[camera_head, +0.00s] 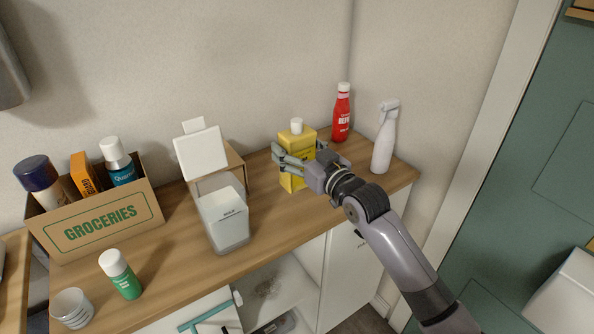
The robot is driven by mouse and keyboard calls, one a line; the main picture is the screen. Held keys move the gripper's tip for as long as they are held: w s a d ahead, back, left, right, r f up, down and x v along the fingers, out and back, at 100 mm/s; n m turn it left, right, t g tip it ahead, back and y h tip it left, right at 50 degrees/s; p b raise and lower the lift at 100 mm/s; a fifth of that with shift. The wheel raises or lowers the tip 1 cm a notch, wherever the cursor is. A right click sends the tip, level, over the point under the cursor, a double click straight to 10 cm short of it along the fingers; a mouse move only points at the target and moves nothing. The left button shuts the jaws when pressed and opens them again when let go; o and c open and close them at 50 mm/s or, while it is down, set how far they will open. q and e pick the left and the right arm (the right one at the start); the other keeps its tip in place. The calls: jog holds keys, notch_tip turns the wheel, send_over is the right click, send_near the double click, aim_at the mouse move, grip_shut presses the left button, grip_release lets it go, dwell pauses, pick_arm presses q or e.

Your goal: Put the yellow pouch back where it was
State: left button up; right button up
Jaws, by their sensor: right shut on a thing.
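The yellow pouch (296,138), with a white cap on top, stands upright at the back of the wooden counter (180,280). My right gripper (281,157) reaches across its front from the right and is shut on it. The fingers and wrist hide part of its front. I cannot tell whether its base rests on the counter. My left gripper is not in view.
A red bottle (341,113) and a white spray bottle (384,138) stand right of the pouch. A clear container with its lid raised (224,215) stands to the left. Farther left are a groceries box (100,225), a green-labelled bottle (121,275) and a cup (72,307).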

jog(key=shift+f, duration=3)
jog(key=shift+f, duration=0.15)
jog(key=o, duration=2)
jog(key=shift+f, duration=0.15)
jog(key=shift+c, duration=0.2)
